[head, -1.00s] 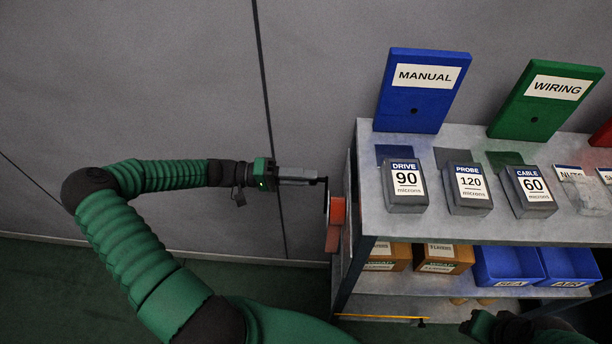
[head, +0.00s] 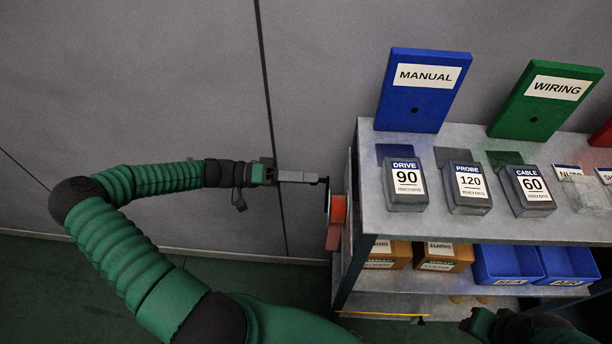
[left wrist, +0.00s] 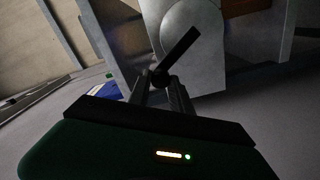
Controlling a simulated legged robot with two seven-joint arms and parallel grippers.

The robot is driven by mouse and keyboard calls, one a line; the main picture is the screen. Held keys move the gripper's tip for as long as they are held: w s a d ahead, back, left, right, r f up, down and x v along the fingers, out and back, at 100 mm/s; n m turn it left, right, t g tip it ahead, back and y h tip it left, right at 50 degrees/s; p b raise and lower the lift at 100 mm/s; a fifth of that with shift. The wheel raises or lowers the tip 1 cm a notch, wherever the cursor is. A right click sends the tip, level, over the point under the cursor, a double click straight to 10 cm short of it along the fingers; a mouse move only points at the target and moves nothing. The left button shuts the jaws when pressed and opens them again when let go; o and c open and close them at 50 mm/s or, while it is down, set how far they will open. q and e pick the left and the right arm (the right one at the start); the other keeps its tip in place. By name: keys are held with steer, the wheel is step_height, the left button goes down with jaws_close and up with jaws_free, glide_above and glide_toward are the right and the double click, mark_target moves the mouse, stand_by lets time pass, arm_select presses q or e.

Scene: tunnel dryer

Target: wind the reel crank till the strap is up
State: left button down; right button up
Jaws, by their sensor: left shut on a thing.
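The reel crank (head: 326,200) is on the left end of the shelf unit, with an orange part (head: 336,222) beside it. In the left wrist view the dark crank arm (left wrist: 180,48) slants across a round grey disc (left wrist: 196,45). The fingers hide most of the handle. I cannot make out the strap for sure. My right gripper (head: 482,322) is dark at the bottom edge, and its fingers cannot be made out.
The shelf unit (head: 385,225) carries grey labelled boxes (head: 405,190) and upright blue (head: 420,105) and green (head: 535,115) panels. Blue bins (head: 508,265) and brown boxes (head: 445,262) sit below. A yellow strip (head: 380,315) lies low. The wall side left of the unit is free.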

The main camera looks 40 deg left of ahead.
arm_select(q)
steer(key=shift+s+d+f, duration=0.1)
steer(key=shift+s+f, duration=0.05)
steer(key=shift+f, duration=0.15)
steer(key=c, duration=1.5)
jaws_free()
steer(key=o, duration=0.3)
steer(key=shift+r, duration=0.15)
steer(key=b+v, duration=0.3)
steer(key=v, duration=1.4)
